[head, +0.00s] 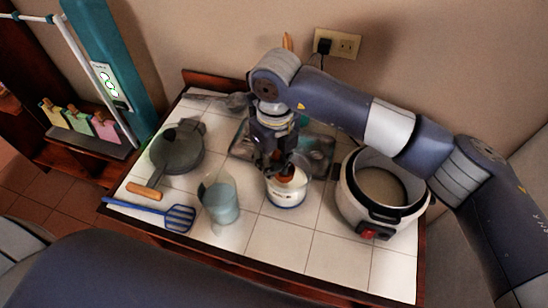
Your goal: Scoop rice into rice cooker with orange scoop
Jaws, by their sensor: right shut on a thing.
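My right gripper (272,160) comes down over a round white container (287,199) at the middle of the counter. It is shut on the orange scoop (287,172), whose orange part shows just below the fingers, at the container's mouth. The lower part of the scoop is hidden inside or behind the rim. White contents, which look like rice, show in the container. The white rice cooker (352,210) stands open to the right, with a dark rim and a red switch at its front. My left gripper is not in view.
A measuring jug (220,203) with bluish contents stands left of the container. A blue slotted turner (180,217) and a dark pan (176,150) lie further left. A metal sink or tray (243,147) is behind. A wall outlet (337,44) is at the back. Front tiles are clear.

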